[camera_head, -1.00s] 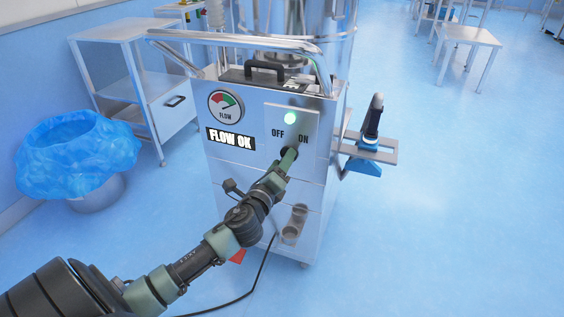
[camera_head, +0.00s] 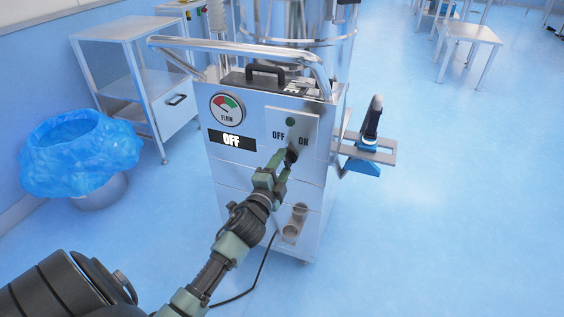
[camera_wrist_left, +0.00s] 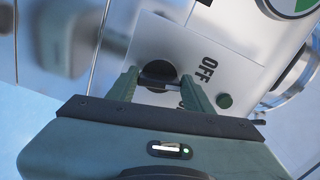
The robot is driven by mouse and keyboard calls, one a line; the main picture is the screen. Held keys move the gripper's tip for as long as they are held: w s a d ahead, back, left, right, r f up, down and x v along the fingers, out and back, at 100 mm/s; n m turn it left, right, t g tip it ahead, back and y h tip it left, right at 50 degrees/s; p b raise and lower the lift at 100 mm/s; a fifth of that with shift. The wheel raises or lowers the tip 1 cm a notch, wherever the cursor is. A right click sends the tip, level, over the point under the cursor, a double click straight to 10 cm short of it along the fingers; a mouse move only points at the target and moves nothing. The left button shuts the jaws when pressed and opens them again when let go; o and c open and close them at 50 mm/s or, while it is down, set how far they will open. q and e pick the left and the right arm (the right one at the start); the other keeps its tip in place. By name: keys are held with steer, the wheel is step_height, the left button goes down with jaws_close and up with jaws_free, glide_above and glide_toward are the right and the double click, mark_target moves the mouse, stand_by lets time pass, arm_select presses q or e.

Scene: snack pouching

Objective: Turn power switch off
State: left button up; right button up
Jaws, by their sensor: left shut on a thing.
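The power switch (camera_head: 292,155) is a black knob on a light plate marked OFF and ON, on the front of the metal machine (camera_head: 240,175). My left gripper (camera_head: 283,164) is at the knob. In the left wrist view the dark round knob (camera_wrist_left: 158,72) sits between the two fingers of the left gripper (camera_wrist_left: 160,84), which are shut on it. The indicator lamp (camera_head: 290,122) above the knob is dark green and unlit. My right gripper is not in view.
A flow gauge (camera_head: 227,108) is above the display. A bin with a blue liner (camera_head: 80,155) and a metal cart (camera_head: 140,75) stand at the left. A holder with a dark-handled tool (camera_head: 371,120) juts from the machine's right side.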

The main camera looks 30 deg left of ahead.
arm_select(q)
steer(key=n+p, duration=0.1)
steer(key=n, duration=0.2)
steer(key=shift+n+p, duration=0.3)
steer(key=shift+p, duration=0.05)
steer(key=n+p, duration=0.1)
steer(key=n, duration=0.2)
steer(key=shift+f+p, duration=0.15)
steer(key=shift+p, duration=0.15)
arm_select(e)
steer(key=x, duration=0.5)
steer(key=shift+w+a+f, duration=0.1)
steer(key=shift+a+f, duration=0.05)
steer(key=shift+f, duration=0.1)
arm_select(q)
steer(key=o, duration=1.4)
steer(key=p+v, duration=0.1)
steer(key=v, duration=0.7)
steer(key=shift+w+d, duration=0.1)
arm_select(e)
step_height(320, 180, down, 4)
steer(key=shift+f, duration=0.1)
